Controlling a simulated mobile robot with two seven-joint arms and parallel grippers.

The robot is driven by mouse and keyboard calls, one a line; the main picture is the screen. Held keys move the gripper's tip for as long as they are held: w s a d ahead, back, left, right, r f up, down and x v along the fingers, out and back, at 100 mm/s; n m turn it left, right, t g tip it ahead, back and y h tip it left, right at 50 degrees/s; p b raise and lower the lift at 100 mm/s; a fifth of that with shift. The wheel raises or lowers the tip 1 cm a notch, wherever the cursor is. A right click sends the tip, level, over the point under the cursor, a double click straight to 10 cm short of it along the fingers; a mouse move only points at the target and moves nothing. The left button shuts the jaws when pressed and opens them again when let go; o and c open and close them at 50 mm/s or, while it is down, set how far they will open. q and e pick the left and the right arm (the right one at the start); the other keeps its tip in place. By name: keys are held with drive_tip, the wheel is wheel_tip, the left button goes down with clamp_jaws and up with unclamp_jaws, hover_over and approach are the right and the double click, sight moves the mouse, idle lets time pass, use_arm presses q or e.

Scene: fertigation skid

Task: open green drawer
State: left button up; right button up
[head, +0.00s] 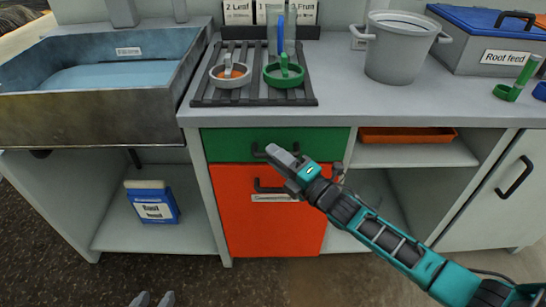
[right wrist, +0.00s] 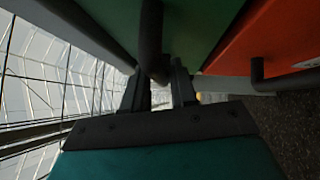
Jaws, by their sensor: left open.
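The green drawer (head: 226,143) is under the counter, above an orange-red front, and looks closed and flush in the head view. Its dark handle (head: 259,152) is partly hidden by my right gripper (head: 286,160). In the right wrist view the drawer's green front (right wrist: 205,25) fills the top, and the dark handle (right wrist: 151,35) reaches down between the fingertips of my right gripper (right wrist: 160,80), which look closed around it.
The orange-red front (head: 240,220) below has its own dark handle (head: 268,187). Right of the drawer is an open shelf with an orange tray (head: 405,135). The floor in front is clear.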

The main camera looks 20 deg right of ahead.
drive_tip(key=shift+w+a+r, duration=0.1)
drive_tip(key=shift+w+a, duration=0.25)
drive_tip(key=shift+w, duration=0.3)
drive_tip(key=shift+c, duration=0.3)
clamp_jaws()
